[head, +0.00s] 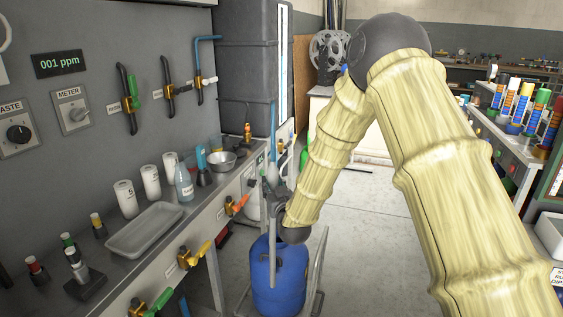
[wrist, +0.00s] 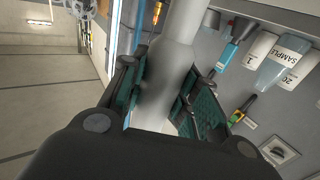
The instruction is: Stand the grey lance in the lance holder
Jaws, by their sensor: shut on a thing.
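My gripper (head: 272,200) is beyond the front edge of the left bench, above a blue drum. In the wrist view its green-padded fingers (wrist: 160,88) are closed around a smooth grey body, which I take to be the grey lance (wrist: 172,60). The lance runs up out of the top of that view, and its lower end is hidden by the gripper. In the head view a pale grey piece (head: 272,174) shows just above my gripper. I cannot pick out the lance holder with certainty in either view.
The left bench holds a grey tray (head: 145,230), white jars (head: 126,198), a bottle (head: 184,184) and a metal bowl (head: 222,161). Valves with coloured handles (head: 195,253) stick out from its front. The blue drum (head: 280,280) stands below my gripper. The floor (head: 370,220) to the right is clear.

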